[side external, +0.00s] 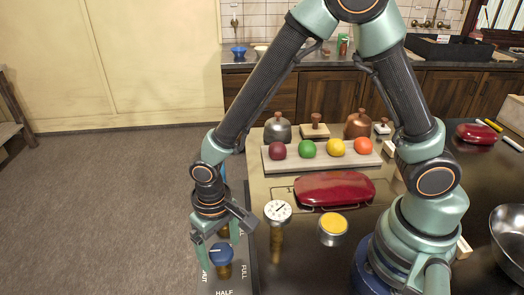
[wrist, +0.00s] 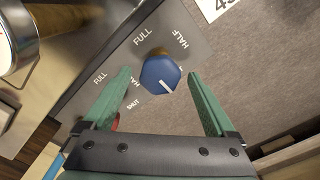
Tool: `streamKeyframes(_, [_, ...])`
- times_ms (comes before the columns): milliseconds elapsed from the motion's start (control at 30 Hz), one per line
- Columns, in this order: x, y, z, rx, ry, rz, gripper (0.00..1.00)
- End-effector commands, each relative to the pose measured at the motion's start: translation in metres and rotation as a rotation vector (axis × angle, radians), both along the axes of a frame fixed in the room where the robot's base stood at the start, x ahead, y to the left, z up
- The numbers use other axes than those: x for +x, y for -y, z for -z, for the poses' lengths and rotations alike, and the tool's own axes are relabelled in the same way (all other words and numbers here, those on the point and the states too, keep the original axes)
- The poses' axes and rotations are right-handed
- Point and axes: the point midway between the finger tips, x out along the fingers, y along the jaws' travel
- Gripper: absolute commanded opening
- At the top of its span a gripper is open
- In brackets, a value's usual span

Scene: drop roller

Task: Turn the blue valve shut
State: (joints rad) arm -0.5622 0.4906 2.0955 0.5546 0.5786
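The blue valve (wrist: 158,72) is a faceted knob on a grey panel, with a short white line on its face running toward the lower right in the wrist view. FULL and HALF are printed beside it. In the side view the blue valve (side external: 221,255) has SHUT at its left, FULL at its right and HALF in front. My gripper (wrist: 160,78) is open, with its green fingers on either side of the knob and a visible gap to each. In the side view my gripper (side external: 219,248) is low over the panel; its fingers partly hide the labels.
Another set of FULL, HALF and SHUT labels lies behind the blue valve, with a bit of red (wrist: 116,122) partly hidden. A white dial gauge (side external: 278,211) and a yellow-topped round object (side external: 333,225) stand right of the panel. A red lidded case (side external: 334,188) lies behind them.

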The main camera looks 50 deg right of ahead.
Motion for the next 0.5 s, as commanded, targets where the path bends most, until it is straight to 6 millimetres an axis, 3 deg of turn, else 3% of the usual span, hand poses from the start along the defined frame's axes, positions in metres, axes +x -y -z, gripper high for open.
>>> streamKeyframes(267, [0.0,0.0,-0.009,0.001,0.001,-0.001,0.91])
streamKeyframes(500, [0.001,-0.001,-0.051,0.004,0.006,-0.001,0.91])
